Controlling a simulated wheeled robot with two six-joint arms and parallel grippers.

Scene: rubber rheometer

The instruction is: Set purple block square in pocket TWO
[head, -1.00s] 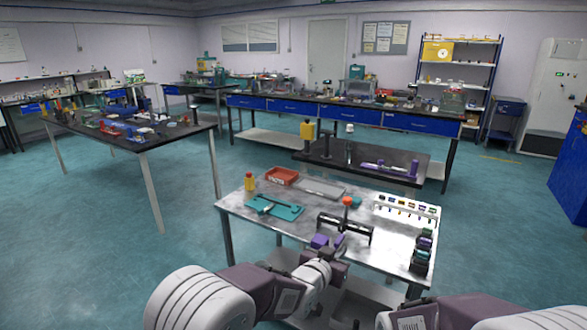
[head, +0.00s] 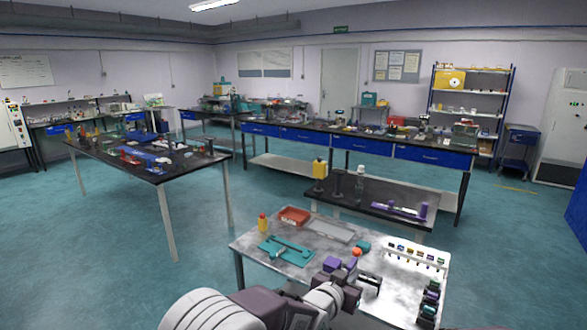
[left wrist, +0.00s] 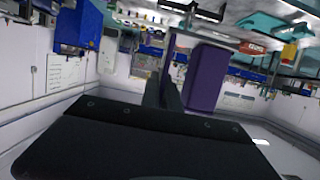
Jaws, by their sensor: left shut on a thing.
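The purple block (head: 332,263) shows at the front of the near grey table in the head view. It also shows large and tilted in the left wrist view (left wrist: 207,78), beside a dark finger. My left gripper (head: 345,268) is shut on it and holds it up in front of the black fixture (head: 369,283), which is partly hidden by my arm. I cannot read any pocket label, so I cannot tell which place is pocket TWO. My right gripper is not in view.
On the near table (head: 257,246) are a teal tray (head: 287,251), a red bin (head: 294,215), a yellow bottle (head: 262,223), a white rack (head: 416,256) with coloured pieces, and several dark blocks (head: 430,300) at the right edge. An orange ball (head: 356,251) stands behind the block.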

